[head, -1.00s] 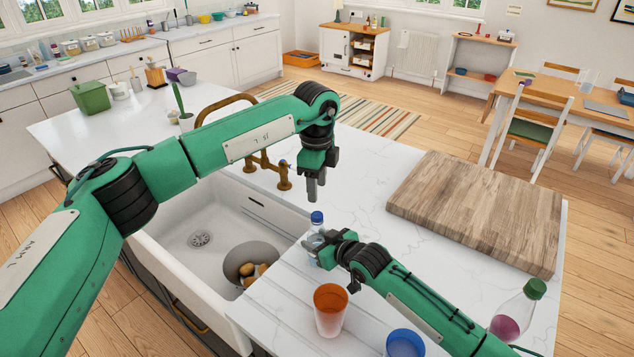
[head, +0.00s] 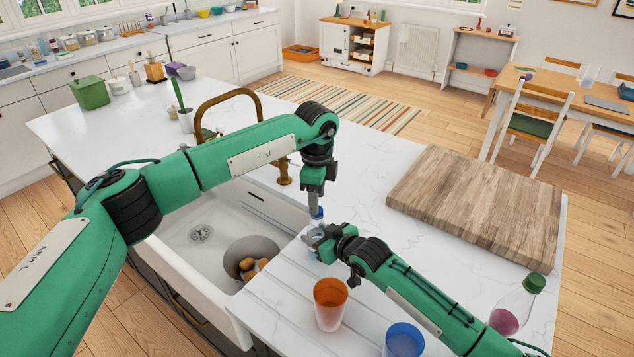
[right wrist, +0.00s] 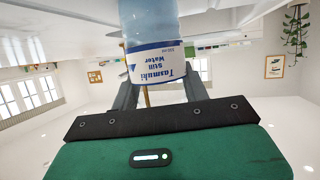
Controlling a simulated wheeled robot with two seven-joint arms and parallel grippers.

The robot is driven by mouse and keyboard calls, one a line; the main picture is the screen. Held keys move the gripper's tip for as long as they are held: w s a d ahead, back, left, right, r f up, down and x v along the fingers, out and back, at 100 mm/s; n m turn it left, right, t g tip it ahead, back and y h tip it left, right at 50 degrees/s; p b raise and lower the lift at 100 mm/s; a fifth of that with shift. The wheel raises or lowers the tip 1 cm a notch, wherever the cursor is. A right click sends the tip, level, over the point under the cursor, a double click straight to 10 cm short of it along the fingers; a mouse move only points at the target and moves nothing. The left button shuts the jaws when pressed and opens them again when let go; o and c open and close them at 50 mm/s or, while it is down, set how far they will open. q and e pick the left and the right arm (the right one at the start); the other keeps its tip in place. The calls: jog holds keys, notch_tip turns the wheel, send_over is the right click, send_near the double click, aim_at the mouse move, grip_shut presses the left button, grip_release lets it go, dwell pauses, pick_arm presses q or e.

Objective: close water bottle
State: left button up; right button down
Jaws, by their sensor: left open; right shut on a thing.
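The water bottle (head: 311,238) stands on the counter beside the sink, with a blue cap (head: 318,214) at its top. My right gripper (head: 322,238) is shut on the bottle's body from the right. In the right wrist view the clear bottle (right wrist: 150,60) appears upside down, with a white and blue label between my fingers. My left gripper (head: 316,204) is open and points down, its fingertips right at the blue cap. The fingers partly hide the cap, so I cannot tell whether it sits fully on the neck.
An orange cup (head: 330,303) and a blue cup (head: 404,340) stand in front of the bottle. A green-capped bottle (head: 516,305) is at the right. The sink (head: 190,262) holds a grey bowl (head: 236,248). A wooden board (head: 475,205) lies behind.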

pick_arm(q)
jog(key=shift+f, duration=1.3)
jog(key=shift+c, duration=0.5)
grip_shut()
jog(key=shift+m, duration=0.3)
